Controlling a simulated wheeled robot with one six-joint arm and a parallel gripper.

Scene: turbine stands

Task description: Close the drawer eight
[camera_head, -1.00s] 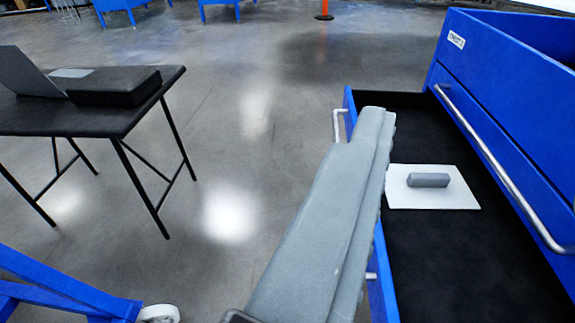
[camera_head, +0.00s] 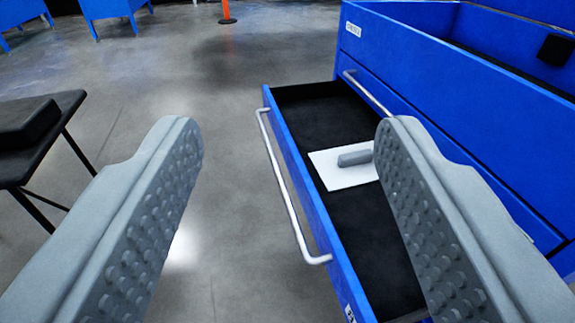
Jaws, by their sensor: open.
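A blue drawer (camera_head: 315,215) with a black inside stands pulled out of a blue cabinet (camera_head: 440,55) on the right. Its silver bar handle (camera_head: 287,190) runs along its front. A white plate with a grey block (camera_head: 350,162) lies in the drawer. My gripper (camera_head: 285,130) is open and empty, its two grey studded fingers wide apart. The drawer front and handle show between the fingers. The right finger covers part of the drawer's inside. I cannot read the drawer's number; its label (camera_head: 350,312) is cut by the lower edge.
Another silver handle (camera_head: 368,95) is on the cabinet face above the drawer. A black table (camera_head: 60,115) with thin legs stands at the left. An orange post (camera_head: 227,12) stands far back. Grey floor in front of the drawer is clear.

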